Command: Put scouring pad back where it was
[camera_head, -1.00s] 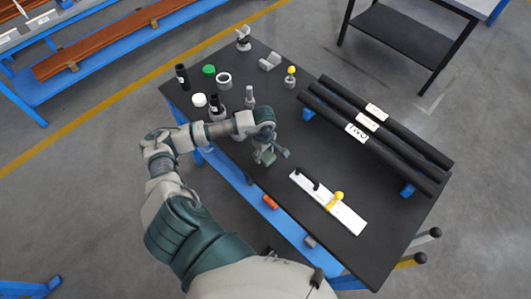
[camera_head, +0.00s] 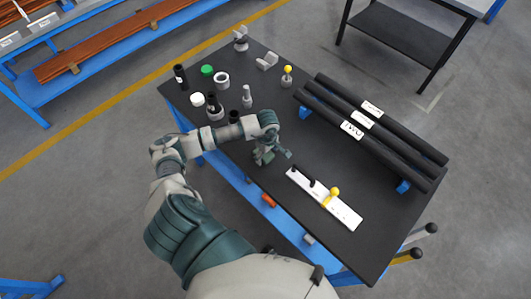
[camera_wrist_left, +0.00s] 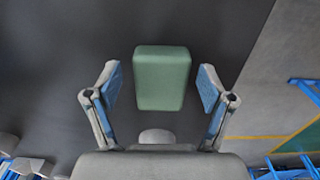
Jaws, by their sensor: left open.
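The scouring pad is a pale green block (camera_wrist_left: 162,78). In the left wrist view it lies on the dark table top, upright in the picture, between the two blue-padded fingers. My left gripper (camera_wrist_left: 160,90) is open around it, with a clear gap on each side. In the head view my left gripper (camera_head: 271,154) is low over the near edge of the black table (camera_head: 240,166), and the pad is mostly hidden there by the gripper. My right gripper is not in view.
Right of the gripper lies a white strip (camera_head: 345,213) with a yellow knob. Black tubes (camera_head: 370,130) rest on blue supports behind it. Bottles, a green lid (camera_head: 207,70) and a ring (camera_head: 221,79) stand at the far left. The table between gripper and tubes is clear.

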